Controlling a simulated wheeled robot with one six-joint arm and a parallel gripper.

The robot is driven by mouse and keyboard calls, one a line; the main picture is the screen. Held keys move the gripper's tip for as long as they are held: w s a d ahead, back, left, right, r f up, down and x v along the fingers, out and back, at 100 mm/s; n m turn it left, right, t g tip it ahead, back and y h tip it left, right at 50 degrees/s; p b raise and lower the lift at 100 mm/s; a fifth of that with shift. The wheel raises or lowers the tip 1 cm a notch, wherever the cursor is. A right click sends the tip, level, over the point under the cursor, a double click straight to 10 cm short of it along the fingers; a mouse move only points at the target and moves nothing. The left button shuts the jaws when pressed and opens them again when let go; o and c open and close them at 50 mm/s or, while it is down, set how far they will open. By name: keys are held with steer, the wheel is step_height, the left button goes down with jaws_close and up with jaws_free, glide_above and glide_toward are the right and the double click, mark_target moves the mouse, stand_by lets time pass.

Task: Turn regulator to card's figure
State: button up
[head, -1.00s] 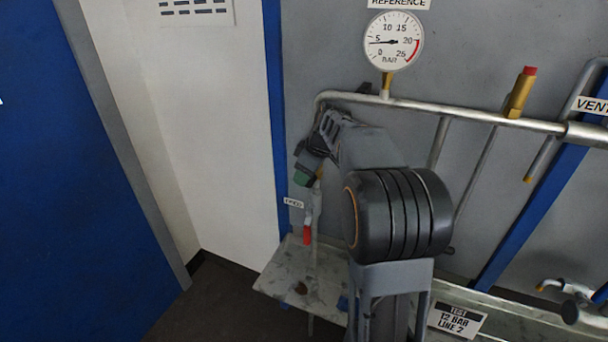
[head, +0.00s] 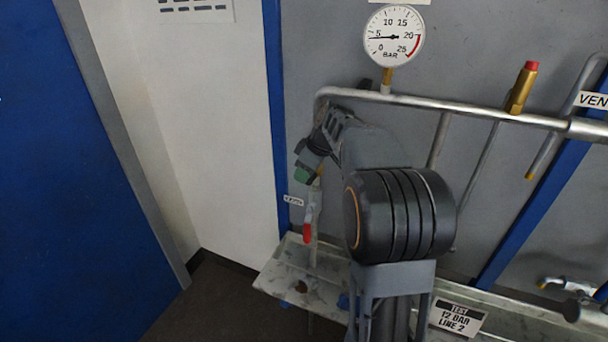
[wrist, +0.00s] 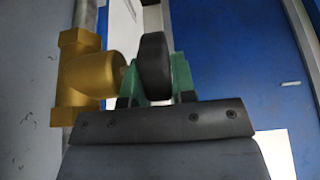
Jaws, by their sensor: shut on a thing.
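The regulator has a brass body (wrist: 88,75) and a round black knob (wrist: 153,66) in the wrist view. My gripper (wrist: 156,82), with green fingers, is shut on the knob, one finger on each side. In the head view my gripper (head: 303,174) is at the left end of the pipework, and the regulator is mostly hidden behind it. The card (head: 457,318) reads "TEST 12 BAR LINE 2" and sits on the tray at lower right. The round gauge (head: 394,50) at the top has its needle pointing left, close to the 5 mark.
A horizontal pipe (head: 450,108) runs right from above my gripper. A red-handled valve (head: 307,232) hangs below it, over the tray (head: 275,278). A brass fitting with a red cap (head: 523,88) stands on the pipe. A blue panel (head: 80,190) fills the left.

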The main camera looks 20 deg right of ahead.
steer(key=t+y+b, duration=0.1)
steer(key=b, duration=0.2)
steer(key=f+t+y+b, duration=0.1)
steer(key=b, duration=0.2)
steer(key=shift+s+d+b, duration=0.1)
steer(key=shift+d+b, duration=0.05)
steer(key=shift+b, duration=0.25)
steer(key=t+y+b, duration=0.1)
steer(key=b, duration=0.4)
steer(key=t+y+b, duration=0.1)
steer(key=t+b, duration=0.1)
steer(key=b, duration=0.2)
steer(key=t+y+b, duration=0.2)
steer(key=b, duration=0.3)
steer(key=shift+s+d+f+b, duration=0.15)
steer(key=shift+s+d+b, duration=0.1)
steer(key=shift+b, duration=0.1)
steer(key=t+y+b, duration=0.3)
steer(key=b, duration=0.7)
steer(key=shift+s, duration=0.15)
steer(key=t+y+b, duration=0.1)
steer(key=b, duration=0.1)
steer(key=t+y+b, duration=0.1)
steer(key=b, duration=0.2)
steer(key=shift+d+r, duration=0.1)
steer(key=shift+r, duration=0.2)
steer(key=shift+s+r+b, duration=0.1)
steer(key=shift+b, duration=0.4)
steer(key=shift+r, duration=0.15)
